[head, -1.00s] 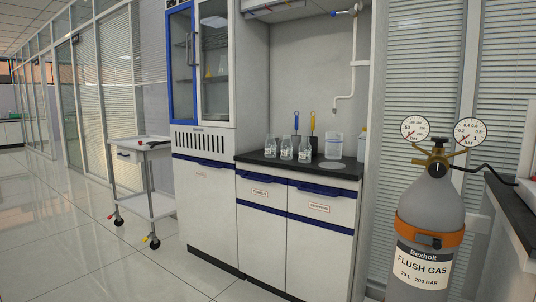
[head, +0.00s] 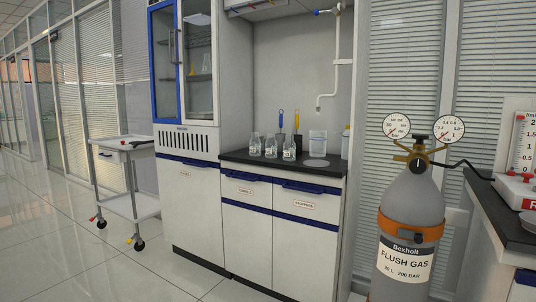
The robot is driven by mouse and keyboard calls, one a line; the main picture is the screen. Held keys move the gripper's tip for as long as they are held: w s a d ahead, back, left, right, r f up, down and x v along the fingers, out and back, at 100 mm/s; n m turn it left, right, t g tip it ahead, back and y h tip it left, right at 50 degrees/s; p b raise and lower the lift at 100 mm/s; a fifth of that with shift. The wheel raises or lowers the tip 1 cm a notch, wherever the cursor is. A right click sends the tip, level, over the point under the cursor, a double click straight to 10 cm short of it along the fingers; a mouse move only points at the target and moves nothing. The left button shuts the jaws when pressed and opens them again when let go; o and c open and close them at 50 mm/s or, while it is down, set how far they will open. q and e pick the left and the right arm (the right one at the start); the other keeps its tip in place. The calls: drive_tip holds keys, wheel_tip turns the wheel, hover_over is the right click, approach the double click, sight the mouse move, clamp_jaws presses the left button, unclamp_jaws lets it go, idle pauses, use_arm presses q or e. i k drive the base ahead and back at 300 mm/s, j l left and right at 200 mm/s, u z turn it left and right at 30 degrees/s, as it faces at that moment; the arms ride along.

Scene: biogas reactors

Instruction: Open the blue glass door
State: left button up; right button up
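The blue-framed glass door (head: 165,62) is the left door of the upper wall cabinet, at the upper left of the head view. It looks shut. A dark vertical handle (head: 174,47) is on its right side. Beside it is a second glass door (head: 198,60) with a white frame, and glassware shows on the shelves behind it. The top of the cabinet is cut off by the picture's edge. Neither of my grippers shows in the view.
A black counter (head: 240,156) with several bottles stands right of the cabinet. A white trolley (head: 130,205) stands to the left. A grey gas cylinder (head: 412,200) stands at the right front, beside a dark-topped bench (head: 488,205). The floor at the left (head: 60,250) is clear.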

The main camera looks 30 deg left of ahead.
sight(166, 3)
drive_tip(key=u, duration=1.7)
drive_tip(key=i+z, duration=0.35)
drive_tip(key=i+u, duration=0.2)
drive_tip(key=i, duration=0.25)
drive_tip(key=i+u, duration=0.15)
drive_tip(key=i, duration=0.3)
drive_tip(key=i+u, duration=0.2)
drive_tip(key=i, duration=0.3)
drive_tip(key=i+l+u, duration=0.15)
drive_tip(key=i, duration=0.3)
drive_tip(key=i+l+u, duration=0.2)
drive_tip(key=i, duration=0.2)
drive_tip(key=i+l+u, duration=0.15)
drive_tip(key=i+l, duration=0.15)
drive_tip(key=i, duration=0.15)
drive_tip(key=i+j+u, duration=0.25)
drive_tip(key=i, duration=0.55)
drive_tip(key=i+u, duration=0.3)
drive_tip(key=i, duration=0.5)
drive_tip(key=i+l+u, duration=0.25)
drive_tip(key=i, duration=0.5)
drive_tip(key=i+j+z, duration=0.1)
drive_tip(key=i+z, duration=0.3)
drive_tip(key=i+j+z, duration=0.25)
drive_tip(key=z, duration=0.15)
drive_tip(key=i+j+z, duration=0.35)
drive_tip(key=k+l, duration=0.05)
